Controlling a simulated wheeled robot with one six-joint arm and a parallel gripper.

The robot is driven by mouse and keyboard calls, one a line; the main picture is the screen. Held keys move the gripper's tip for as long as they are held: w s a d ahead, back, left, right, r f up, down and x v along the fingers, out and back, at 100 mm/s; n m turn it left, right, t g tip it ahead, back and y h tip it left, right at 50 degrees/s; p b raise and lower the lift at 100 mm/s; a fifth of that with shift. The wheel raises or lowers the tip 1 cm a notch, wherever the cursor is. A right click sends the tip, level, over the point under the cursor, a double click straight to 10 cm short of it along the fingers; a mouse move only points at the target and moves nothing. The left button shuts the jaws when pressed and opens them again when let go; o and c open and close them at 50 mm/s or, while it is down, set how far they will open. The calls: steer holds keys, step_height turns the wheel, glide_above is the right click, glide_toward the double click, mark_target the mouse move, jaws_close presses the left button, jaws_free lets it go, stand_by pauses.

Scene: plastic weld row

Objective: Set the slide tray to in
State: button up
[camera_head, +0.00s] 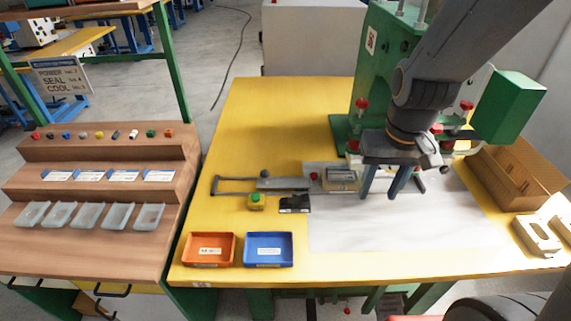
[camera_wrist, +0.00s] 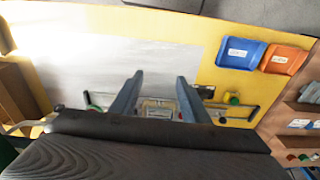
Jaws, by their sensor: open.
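My gripper (camera_head: 378,196) points down over the grey mat in front of the green press, its two fingers apart with nothing between their tips. In the wrist view my gripper (camera_wrist: 160,77) is also open. The slide tray (camera_head: 342,180) appears to be the small pale tray on the rails, just left of my fingers. In the wrist view the tray (camera_wrist: 158,108) shows between and behind the fingers, partly hidden by my wrist. A grey rail (camera_head: 285,184) with a dark knob (camera_head: 264,174) runs left from it. I cannot tell whether the fingers touch the tray.
The green press (camera_head: 385,65) stands behind. A cardboard box (camera_head: 515,170) is right. The front of the grey mat (camera_head: 400,235) is clear.

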steer(key=w+a+f+n+y, duration=0.1)
steer(key=w+a+f, duration=0.2)
steer(key=w+a, duration=1.1)
steer(key=w+a+f+n+g+y+p, duration=0.1)
steer(key=w+a+f, duration=0.25)
steer(key=a, duration=0.25)
steer(key=w+a+f+n+g, duration=0.1)
steer(key=w+a+f, duration=0.1)
steer(key=w+a, duration=0.35)
steer(key=shift+a+p+x, duration=0.2)
steer(key=shift+p+x, duration=0.5)
steer(key=shift+x, duration=1.2)
steer(key=shift+a+p+x, duration=0.2)
steer(key=shift+p+x, duration=0.45)
steer(key=shift+x, duration=1.25)
steer(key=shift+s, duration=0.15)
